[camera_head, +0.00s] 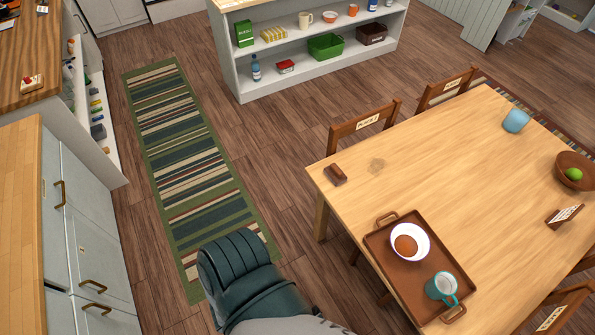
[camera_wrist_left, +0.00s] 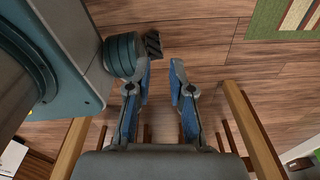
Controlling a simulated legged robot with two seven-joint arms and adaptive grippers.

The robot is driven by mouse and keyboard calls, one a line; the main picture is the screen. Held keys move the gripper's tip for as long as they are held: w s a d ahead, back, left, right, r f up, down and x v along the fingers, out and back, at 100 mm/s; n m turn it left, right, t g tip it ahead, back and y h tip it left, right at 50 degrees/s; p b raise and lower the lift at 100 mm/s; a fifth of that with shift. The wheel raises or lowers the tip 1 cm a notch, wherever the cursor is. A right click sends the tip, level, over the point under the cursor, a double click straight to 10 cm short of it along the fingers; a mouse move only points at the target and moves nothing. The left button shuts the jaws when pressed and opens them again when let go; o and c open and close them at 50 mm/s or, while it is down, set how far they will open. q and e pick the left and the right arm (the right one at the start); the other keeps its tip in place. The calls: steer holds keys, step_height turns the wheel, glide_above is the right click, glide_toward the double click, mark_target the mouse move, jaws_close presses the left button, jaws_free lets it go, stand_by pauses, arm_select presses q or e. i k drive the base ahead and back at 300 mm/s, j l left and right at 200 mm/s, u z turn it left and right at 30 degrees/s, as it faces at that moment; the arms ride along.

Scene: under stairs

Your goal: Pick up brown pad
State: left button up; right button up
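A small brown block (camera_head: 335,174) lies on the near left corner of the wooden table (camera_head: 450,150). A round brown item (camera_head: 405,245) sits in a white bowl (camera_head: 421,236) on a brown tray. I cannot tell for sure which of these is the brown pad. My left gripper (camera_wrist_left: 161,70) is open and empty in the left wrist view, with bare wood floor behind its fingers. Neither brown item can be made out in that view. Neither gripper shows in the head view, and my right gripper is in no view.
The tray (camera_head: 376,240) also holds a teal-and-white mug (camera_head: 441,288). A blue cup (camera_head: 516,121), a brown bowl (camera_head: 575,172) and a sign (camera_head: 564,216) stand farther right. Chairs (camera_head: 362,127) surround the table. Open floor and a striped rug (camera_head: 190,165) lie to its left.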

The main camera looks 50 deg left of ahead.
mark_target(335, 174)
steer(key=u, duration=1.45)
steer(key=i+j, duration=0.1)
steer(key=z, duration=0.05)
